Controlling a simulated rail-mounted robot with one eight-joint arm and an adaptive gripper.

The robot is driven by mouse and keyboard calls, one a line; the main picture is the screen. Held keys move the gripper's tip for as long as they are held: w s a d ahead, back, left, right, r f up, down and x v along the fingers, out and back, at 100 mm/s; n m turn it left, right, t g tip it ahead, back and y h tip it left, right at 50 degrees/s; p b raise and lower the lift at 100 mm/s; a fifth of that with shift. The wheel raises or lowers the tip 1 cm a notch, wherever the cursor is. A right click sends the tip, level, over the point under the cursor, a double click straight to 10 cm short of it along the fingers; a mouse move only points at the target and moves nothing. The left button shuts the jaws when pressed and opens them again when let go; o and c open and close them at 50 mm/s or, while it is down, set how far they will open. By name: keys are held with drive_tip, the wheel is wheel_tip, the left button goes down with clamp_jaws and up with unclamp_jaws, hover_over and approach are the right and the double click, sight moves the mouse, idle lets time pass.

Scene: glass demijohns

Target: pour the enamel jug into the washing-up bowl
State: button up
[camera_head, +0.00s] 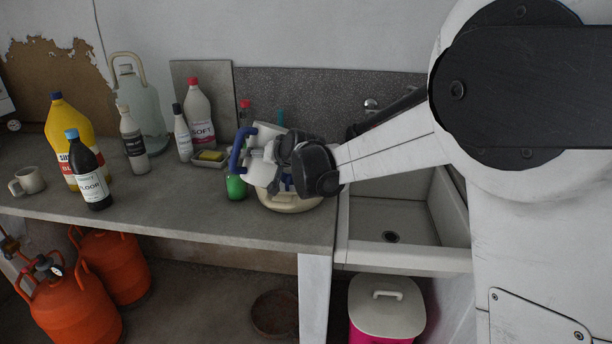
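The white enamel jug (267,131) with a blue handle (238,148) is at the back of the worktop, left of the sink. My gripper (265,168) is right against the jug and overlaps it in the view. Its fingertips are too small and too covered to tell whether they are closed on the jug. A cream washing-up bowl (291,204) sits on the worktop below my gripper, mostly hidden by it. The inside of the bowl and the jug's mouth cannot be made out.
A green bottle (236,187) stands close left of the bowl. A sponge dish (209,158), a SOFT bottle (198,115), a glass demijohn (146,100) and several other bottles stand further left. The sink (405,258) is at the right. The worktop's front middle is clear.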

drive_tip(key=shift+s+a+f+n+t+h+b, duration=0.35)
drive_tip(key=shift+n+t+b, duration=0.2)
drive_tip(key=shift+b, duration=0.2)
drive_tip(key=shift+s+f+n+t+h+b, duration=0.1)
drive_tip(key=shift+f+n+t+h+b, duration=0.5)
drive_tip(key=shift+b, duration=0.5)
drive_tip(key=shift+a+r+n, duration=0.1)
drive_tip(key=shift+n, duration=0.15)
